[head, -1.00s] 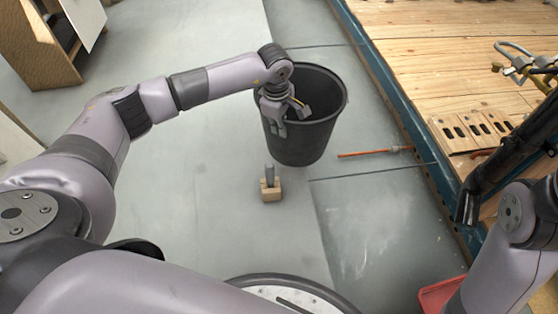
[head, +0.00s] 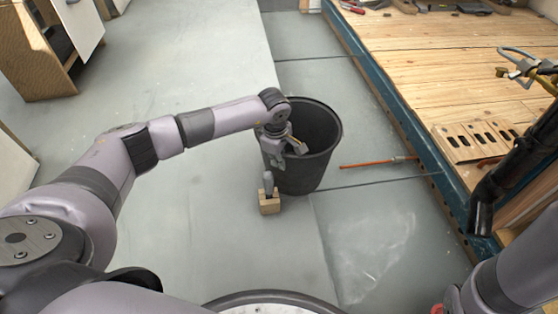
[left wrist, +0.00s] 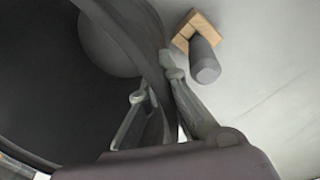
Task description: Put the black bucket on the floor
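The black bucket (head: 305,165) stands upright over the grey floor, to the left of the workbench. Its base is at or very near the floor; I cannot tell whether it touches. My left gripper (head: 289,147) is at the bucket's near left rim. In the left wrist view the gripper's fingers (left wrist: 158,95) straddle the bucket's wall, one inside and one outside, and look shut on it. The bucket's dark inside (left wrist: 50,80) fills the left of that view.
A small wooden block with a grey cylinder (head: 269,204) is close to the bucket's near left side; it also shows in the wrist view (left wrist: 184,40). An orange rod (head: 375,163) lies right of the bucket. The workbench (head: 420,75) edges the right.

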